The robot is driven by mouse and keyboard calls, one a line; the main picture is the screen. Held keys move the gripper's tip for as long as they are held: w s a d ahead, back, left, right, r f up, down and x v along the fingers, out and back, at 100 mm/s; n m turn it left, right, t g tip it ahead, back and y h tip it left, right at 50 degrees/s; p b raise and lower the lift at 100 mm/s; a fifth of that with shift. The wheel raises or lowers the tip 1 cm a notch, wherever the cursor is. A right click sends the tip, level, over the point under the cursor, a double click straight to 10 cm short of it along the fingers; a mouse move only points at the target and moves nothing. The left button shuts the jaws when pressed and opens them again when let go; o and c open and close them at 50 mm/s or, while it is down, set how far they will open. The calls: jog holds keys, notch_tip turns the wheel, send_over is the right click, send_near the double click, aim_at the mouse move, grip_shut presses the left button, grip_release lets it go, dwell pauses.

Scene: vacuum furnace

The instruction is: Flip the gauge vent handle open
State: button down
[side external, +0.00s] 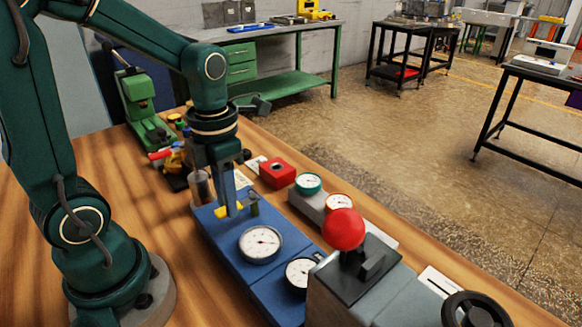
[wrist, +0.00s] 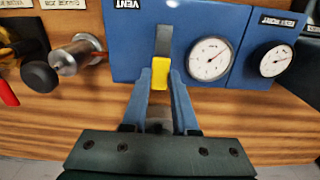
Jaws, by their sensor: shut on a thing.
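The gauge vent handle (wrist: 160,77) is a short lever with a yellow tip and a grey upper part, on a blue panel (wrist: 130,60) under the label VENT in the wrist view. My gripper (wrist: 160,80) is shut on the yellow tip, one finger on each side. In the side view my gripper (side external: 230,208) points down at the blue panel (side external: 222,240), and the yellow tip (side external: 222,211) shows beside its fingers. The handle's pivot is not clearly visible.
Two white dial gauges sit right of the handle, the nearer one (wrist: 209,59) close by. A metal cylinder with a black knob (wrist: 40,75) is at left. A red ball knob (side external: 343,229) on a grey block stands front right. A red box (side external: 277,172) lies behind.

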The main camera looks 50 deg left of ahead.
jog(key=shift+d+n, duration=0.15)
jog(key=shift+n, duration=0.15)
jog(key=c, duration=0.7)
grip_release()
jog(key=shift+r, duration=0.1)
jog(key=shift+r, duration=2.5)
